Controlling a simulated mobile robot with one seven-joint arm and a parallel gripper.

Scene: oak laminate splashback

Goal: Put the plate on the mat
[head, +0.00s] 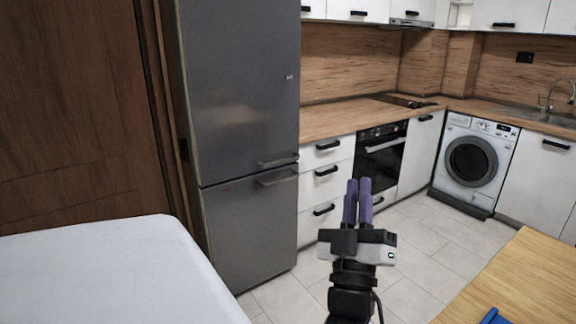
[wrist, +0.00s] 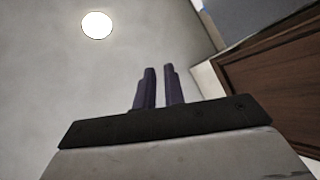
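No plate can be made out in either view. A blue object (head: 494,317) is cut off by the bottom edge of the head view, on the wooden table; I cannot tell whether it is the mat. My gripper (head: 358,182) points up in the middle of the head view, in front of the kitchen floor. Its two purple fingers also show in the wrist view (wrist: 160,72), with a narrow gap and nothing between them. It touches nothing.
A wooden table (head: 520,275) is at the lower right and a white-topped surface (head: 105,270) at the lower left. Tiled floor (head: 425,245) lies between them. A grey fridge (head: 240,120), white cabinets, an oven (head: 381,160) and a washing machine (head: 473,160) stand behind.

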